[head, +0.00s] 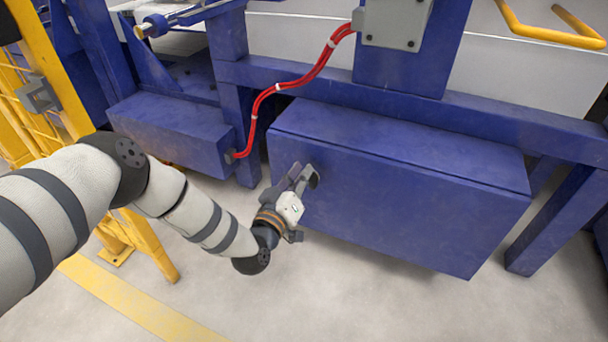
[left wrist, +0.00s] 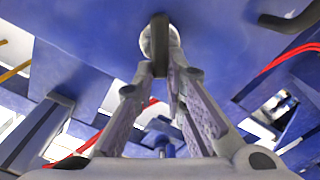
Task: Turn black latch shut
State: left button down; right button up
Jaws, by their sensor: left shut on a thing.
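The black latch (left wrist: 160,42) is a dark bar on a round grey base, set on the blue face of a large box. In the left wrist view it points straight down the picture, between my fingertips. My left gripper (head: 303,177) is shut on the latch at the left part of the box's front; it also shows in the left wrist view (left wrist: 160,66). In the head view the fingers mostly hide the latch, so its angle is hard to tell there. The large blue box (head: 410,205) has its lid down. My right gripper is not in view.
A smaller blue box (head: 172,132) stands to the left, with red cables (head: 290,84) running up to a grey box (head: 396,22). A yellow fence (head: 55,75) stands at the far left. The grey floor (head: 300,305) in front is clear.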

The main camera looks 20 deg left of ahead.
pick_arm(q)
jog(key=n, duration=0.3)
jog(key=shift+a+f+n+b, duration=0.3)
jog(key=shift+f+n, duration=0.1)
jog(key=n+b, duration=0.1)
jog(key=n, duration=0.2)
jog(key=f+n+b, duration=0.1)
jog(key=n, duration=0.3)
jog(key=shift+a+f, duration=0.2)
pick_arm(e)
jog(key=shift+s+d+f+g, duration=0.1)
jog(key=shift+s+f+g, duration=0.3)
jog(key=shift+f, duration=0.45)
pick_arm(q)
jog(key=shift+n, duration=0.4)
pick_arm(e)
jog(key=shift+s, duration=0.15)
pick_arm(q)
jog(key=c, duration=1.6)
grip_release()
jog(key=shift+c, duration=0.2)
jog(key=s, duration=1.2)
jog(key=shift+a, duration=0.25)
